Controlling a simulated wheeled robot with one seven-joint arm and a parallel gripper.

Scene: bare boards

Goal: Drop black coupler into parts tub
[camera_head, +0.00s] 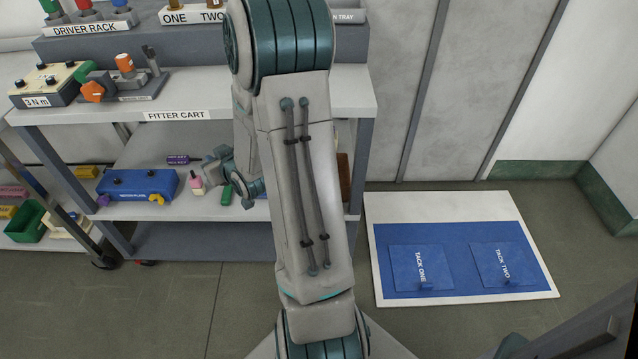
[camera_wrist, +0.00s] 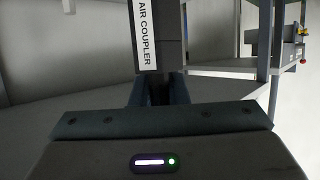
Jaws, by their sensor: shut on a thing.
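In the wrist view my gripper (camera_wrist: 160,92) is shut on a dark block-like thing (camera_wrist: 173,50) with a white strip reading AIR COUPLER. I take it to be the black coupler; its upper end is cut off by the frame edge. In the head view my wrist (camera_head: 243,188) shows beside the lower shelf, partly hidden behind my forearm, and the coupler cannot be made out there. An open green tub (camera_head: 30,222) stands at the far left, low down. No label on it is readable, so I cannot tell whether it is the parts tub.
The fitter cart (camera_head: 290,88) carries a driver rack (camera_head: 85,45) and a torque tester (camera_head: 45,85). Its lower shelf holds a blue case (camera_head: 138,186), a pink bottle (camera_head: 196,182) and small items. A white-and-blue floor mat (camera_head: 450,300) lies at right. Open floor is in front.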

